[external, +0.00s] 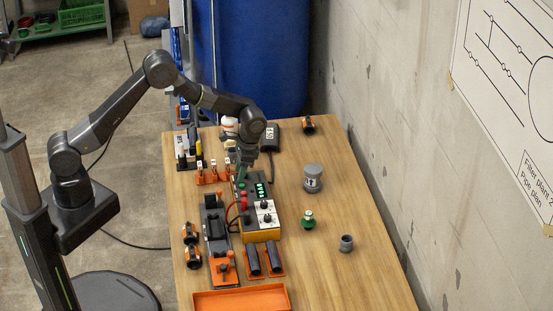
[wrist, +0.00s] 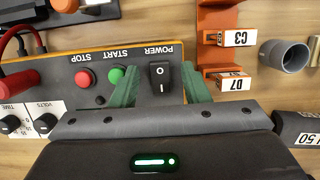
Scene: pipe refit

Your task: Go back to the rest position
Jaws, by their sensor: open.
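My arm reaches from the left over the wooden table in the external view. My gripper (external: 243,176) points down over the far end of an orange-edged control box (external: 261,236). In the wrist view its two green fingers (wrist: 161,84) are apart with nothing held between them. The black POWER rocker switch (wrist: 160,77) shows between the fingers. The green START button (wrist: 116,74) and red STOP button (wrist: 84,78) are beside it on the grey panel. I cannot tell whether the fingertips touch the panel.
Orange labelled holders (wrist: 236,40) and a grey pipe piece (wrist: 284,56) lie close by. An orange tray (external: 242,299) is at the table's near end. A grey fitting (external: 313,178) and a green-based valve (external: 308,220) stand right. The table's right side is mostly clear, beside a wall.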

